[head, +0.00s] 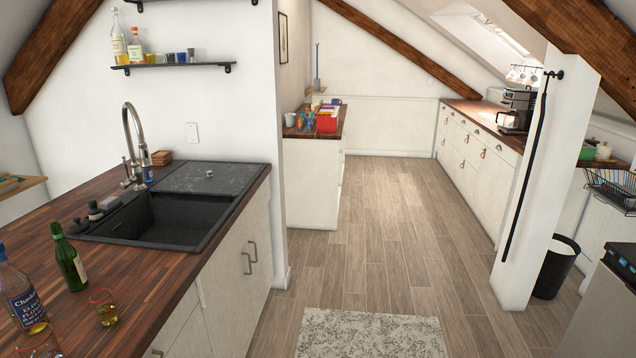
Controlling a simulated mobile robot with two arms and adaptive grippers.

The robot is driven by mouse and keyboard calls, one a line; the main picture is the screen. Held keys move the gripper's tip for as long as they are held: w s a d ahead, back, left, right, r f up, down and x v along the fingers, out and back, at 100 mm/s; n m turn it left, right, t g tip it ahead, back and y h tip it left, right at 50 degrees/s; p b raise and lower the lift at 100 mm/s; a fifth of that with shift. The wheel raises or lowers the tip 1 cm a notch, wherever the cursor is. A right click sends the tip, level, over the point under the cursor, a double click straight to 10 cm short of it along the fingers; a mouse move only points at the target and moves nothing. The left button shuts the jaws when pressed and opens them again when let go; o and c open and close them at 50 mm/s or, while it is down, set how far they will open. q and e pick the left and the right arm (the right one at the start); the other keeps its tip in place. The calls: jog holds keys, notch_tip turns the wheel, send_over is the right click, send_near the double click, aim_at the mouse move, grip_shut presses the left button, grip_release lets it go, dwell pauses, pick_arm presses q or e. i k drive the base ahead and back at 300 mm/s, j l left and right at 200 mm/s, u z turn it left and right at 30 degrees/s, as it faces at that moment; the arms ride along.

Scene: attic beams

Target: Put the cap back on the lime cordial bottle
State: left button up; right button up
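Neither of my grippers is in view. A green glass bottle (68,257) stands upright on the dark wooden counter (150,285) at the left. A clear bottle (17,296) with a dark blue label stands nearer, cut by the left edge. Its label seems to read elderflower, and its top looks blue. I cannot tell whether any bottle here is the lime cordial. I make out no loose cap. A small glass (105,307) with a reddish rim and yellow-green liquid stands right of the bottles.
Another glass (40,343) is cut by the bottom edge. A black sink (160,215) with a tall tap (136,150) is set in the counter. A wall shelf (175,66) holds bottles and small glasses. An island (312,180) with a red box stands farther back. The wooden floor (385,240) is clear around a rug (370,335).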

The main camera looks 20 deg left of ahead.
aim_at(66, 257)
jog(key=i+j+z, duration=0.1)
jog(key=i, duration=1.6)
jog(key=i+u, duration=0.1)
jog(key=u, duration=2.9)
